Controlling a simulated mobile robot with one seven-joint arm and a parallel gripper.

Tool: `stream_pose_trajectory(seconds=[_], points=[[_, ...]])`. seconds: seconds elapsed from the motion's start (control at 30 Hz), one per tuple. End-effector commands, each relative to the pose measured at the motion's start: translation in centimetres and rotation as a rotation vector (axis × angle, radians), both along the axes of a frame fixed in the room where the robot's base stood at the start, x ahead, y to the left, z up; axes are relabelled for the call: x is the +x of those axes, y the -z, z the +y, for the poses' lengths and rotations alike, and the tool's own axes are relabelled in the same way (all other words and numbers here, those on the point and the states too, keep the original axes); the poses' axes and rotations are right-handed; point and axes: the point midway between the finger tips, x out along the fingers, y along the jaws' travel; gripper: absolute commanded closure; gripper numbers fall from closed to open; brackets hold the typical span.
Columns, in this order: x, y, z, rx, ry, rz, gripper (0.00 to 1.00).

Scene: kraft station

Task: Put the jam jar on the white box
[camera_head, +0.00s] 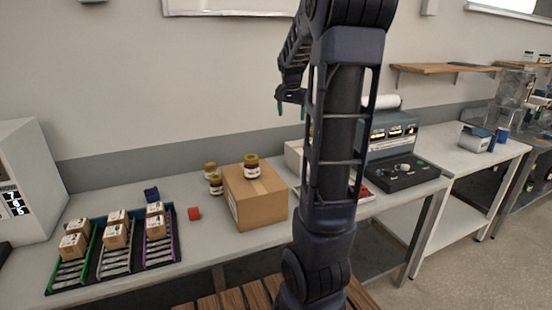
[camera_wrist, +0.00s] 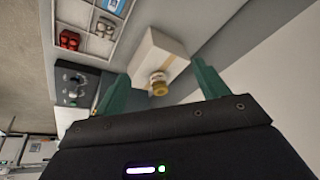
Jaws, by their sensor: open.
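The white box (camera_head: 294,155) stands on the bench behind my arm, which hides much of it. In the wrist view the white box (camera_wrist: 150,58) has a tan strip along its top. A jar with a gold lid (camera_wrist: 158,84) appears at the near end of the box, seemingly on its top; its contact is hard to tell. My gripper (camera_head: 291,108) is raised above the box, open and empty. In the wrist view the jar shows between the spread green fingers, apart from them. Another dark jar (camera_head: 251,167) stands on a cardboard box (camera_head: 262,206).
A rack (camera_head: 78,268) holds small cartons. A compartment tray (camera_wrist: 75,14) and a black panel (camera_head: 400,176) lie beside the white box.

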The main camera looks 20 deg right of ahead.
Motion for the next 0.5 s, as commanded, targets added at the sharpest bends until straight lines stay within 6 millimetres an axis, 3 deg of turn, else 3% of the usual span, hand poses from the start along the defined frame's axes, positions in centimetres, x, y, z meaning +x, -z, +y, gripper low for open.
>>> stream_pose_trajectory(seconds=[0.27, 0.5], points=[[-8.3, -1.2, 6.8, 0.012, -0.229, -0.013, 0.27], [-15.7, -0.8, 11.9, -0.008, -0.427, -0.022, 0.27]])
